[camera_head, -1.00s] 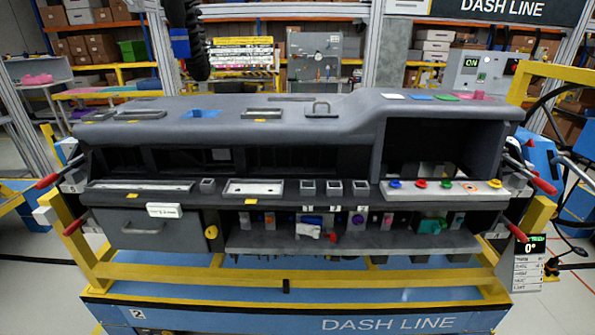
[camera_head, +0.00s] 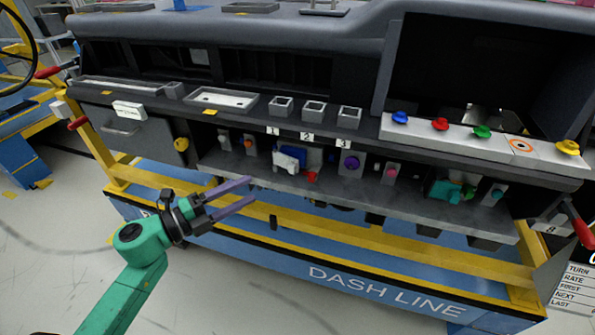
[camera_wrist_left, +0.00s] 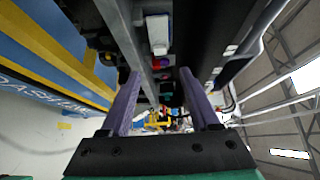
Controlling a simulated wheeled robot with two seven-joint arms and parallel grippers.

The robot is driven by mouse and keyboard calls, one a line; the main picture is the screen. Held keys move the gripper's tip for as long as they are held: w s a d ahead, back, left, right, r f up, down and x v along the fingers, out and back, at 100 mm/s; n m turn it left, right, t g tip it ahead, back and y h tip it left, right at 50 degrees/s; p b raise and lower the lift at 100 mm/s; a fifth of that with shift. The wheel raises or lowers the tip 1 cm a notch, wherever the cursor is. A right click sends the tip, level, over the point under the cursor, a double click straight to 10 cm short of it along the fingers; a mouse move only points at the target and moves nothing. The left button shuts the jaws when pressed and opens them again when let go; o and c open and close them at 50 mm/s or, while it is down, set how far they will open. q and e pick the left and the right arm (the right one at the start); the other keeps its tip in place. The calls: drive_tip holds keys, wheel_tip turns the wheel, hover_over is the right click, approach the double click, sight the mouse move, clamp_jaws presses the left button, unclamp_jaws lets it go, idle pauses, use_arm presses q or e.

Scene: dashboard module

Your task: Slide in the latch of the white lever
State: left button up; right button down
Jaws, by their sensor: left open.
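The white lever (camera_head: 287,160) sits on the dashboard's lower shelf, in front of a blue part (camera_head: 297,152) and beside a small red piece (camera_head: 311,177). Its latch is too small to make out. My left gripper (camera_head: 252,191) is open and empty, in front of the shelf, a little below and to the left of the lever. In the left wrist view, its two purple fingers (camera_wrist_left: 161,76) are spread apart, with a whitish block (camera_wrist_left: 158,33) ahead; I cannot tell whether this is the lever. My right gripper is not in view.
The lower shelf (camera_head: 355,195) also holds a purple knob (camera_head: 350,163), a pink button (camera_head: 391,170) and a teal part (camera_head: 452,190). A yellow rail (camera_head: 370,238) runs below it. Coloured buttons line the ledge (camera_head: 465,138) at the right. Floor is free at the left.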

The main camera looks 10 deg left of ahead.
sight(290, 170)
use_arm(q)
drive_tip(key=p+x, duration=0.1)
drive_tip(key=x, duration=1.1)
drive_tip(key=shift+w, duration=0.15)
clamp_jaws()
drive_tip(key=shift+w+d+r+n+t+y+p, duration=0.1)
drive_tip(key=shift+d+n+t+y+p, duration=0.05)
drive_tip(key=shift+n+t+y+p, duration=0.4)
drive_tip(key=shift+w+d+r+n+t+y+p, duration=0.15)
drive_tip(key=shift+n+y+p, duration=0.1)
drive_tip(key=shift+y+p, duration=0.35)
drive_tip(key=shift+w+d+f+n+t+y+p, duration=0.15)
drive_tip(key=shift+n+t+y+p, duration=0.15)
drive_tip(key=shift+n+y, duration=0.15)
drive_tip(key=shift+w+f+n+t+y, duration=0.1)
drive_tip(key=shift+w+n+t+y, duration=0.05)
drive_tip(key=shift+n+t+y, duration=0.2)
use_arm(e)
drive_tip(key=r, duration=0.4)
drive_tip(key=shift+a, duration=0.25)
use_arm(q)
unclamp_jaws()
